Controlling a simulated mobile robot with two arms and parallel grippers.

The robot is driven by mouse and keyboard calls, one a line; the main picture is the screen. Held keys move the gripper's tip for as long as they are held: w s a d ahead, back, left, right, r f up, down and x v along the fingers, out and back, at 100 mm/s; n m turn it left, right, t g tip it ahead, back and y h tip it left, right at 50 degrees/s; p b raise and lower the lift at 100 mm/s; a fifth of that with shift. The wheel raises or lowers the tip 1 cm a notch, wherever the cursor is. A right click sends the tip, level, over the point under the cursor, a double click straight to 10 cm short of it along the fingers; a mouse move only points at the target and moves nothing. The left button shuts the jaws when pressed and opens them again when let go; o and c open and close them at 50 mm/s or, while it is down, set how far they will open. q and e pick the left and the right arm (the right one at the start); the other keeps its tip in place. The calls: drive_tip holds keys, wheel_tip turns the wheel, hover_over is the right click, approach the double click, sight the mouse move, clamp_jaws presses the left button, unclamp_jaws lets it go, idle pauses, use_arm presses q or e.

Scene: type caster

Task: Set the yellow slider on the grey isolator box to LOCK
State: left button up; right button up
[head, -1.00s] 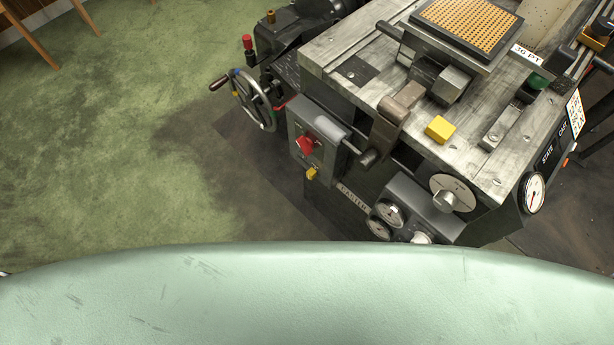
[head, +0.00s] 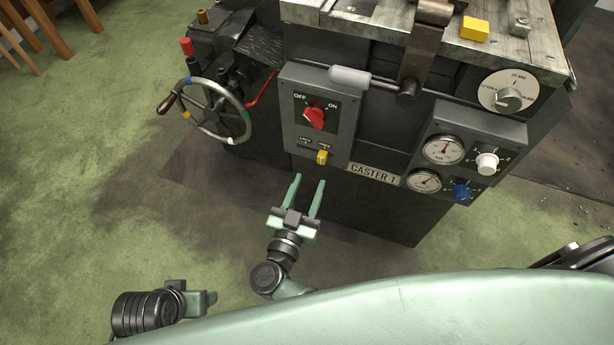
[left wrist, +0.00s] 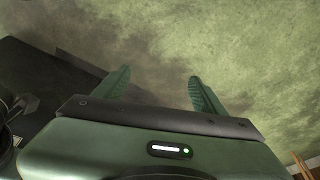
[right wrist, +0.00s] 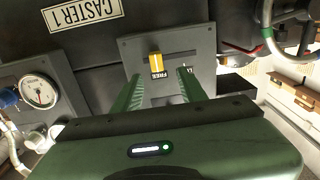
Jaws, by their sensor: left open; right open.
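The grey isolator box (head: 345,108) is on the front of the caster and has a red OFF/ON knob (head: 315,117). Its yellow slider (head: 322,157) is low on the box, at the right end of its slot under the right-hand label. In the right wrist view the slider (right wrist: 155,64) is beside the label FREE; the other label is partly hidden by a finger. My right gripper (head: 309,180) is open and empty, below and in front of the slider, apart from it. My left gripper (head: 205,300) is low at left; the left wrist view shows it open over floor (left wrist: 160,77).
A handwheel (head: 215,110) with a red lever beside it stands left of the box. A bar with a light grip (head: 350,77) passes the box's upper right. Gauges (head: 443,149) and knobs are at right.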

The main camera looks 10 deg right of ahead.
sight(321, 161)
drive_tip(key=x, duration=0.6)
drive_tip(key=shift+d+b, duration=0.25)
drive_tip(key=shift+b, duration=0.15)
use_arm(q)
drive_tip(key=shift+v, duration=2.4)
use_arm(e)
drive_tip(key=shift+x, duration=0.8)
use_arm(q)
drive_tip(key=shift+w+a, duration=0.1)
use_arm(e)
clamp_jaws()
drive_tip(key=shift+s+f, duration=0.1)
